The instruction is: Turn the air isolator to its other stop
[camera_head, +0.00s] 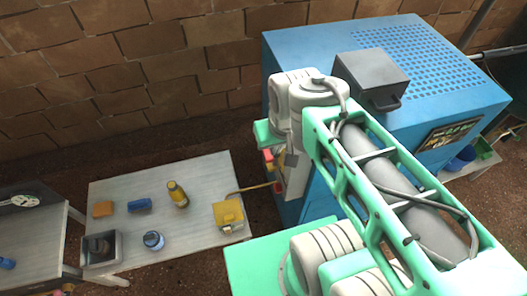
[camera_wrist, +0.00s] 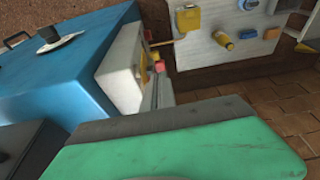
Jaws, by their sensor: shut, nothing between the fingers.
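A black knob on a pale plate (camera_wrist: 55,42) stands out from the blue cabinet (camera_wrist: 65,75) in the upper left of the wrist view. It looks like the air isolator, but its exact setting is too small to read. I cannot make it out in the head view, where my arm covers much of the cabinet (camera_head: 300,45). My gripper (camera_wrist: 165,122) shows as a green and dark grey block across the bottom of the wrist view. It is shut and empty, apart from the knob. Its fingertips are not clearly visible, and the head view does not show them clearly.
A dark grey box with a handle (camera_head: 372,75) sits on the cabinet top. A black handle (camera_wrist: 16,39) is left of the knob. A pale table (camera_head: 190,225) holds a yellow box (camera_head: 228,214), a bottle (camera_head: 177,194) and other items. A yellow cable runs to the cabinet.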

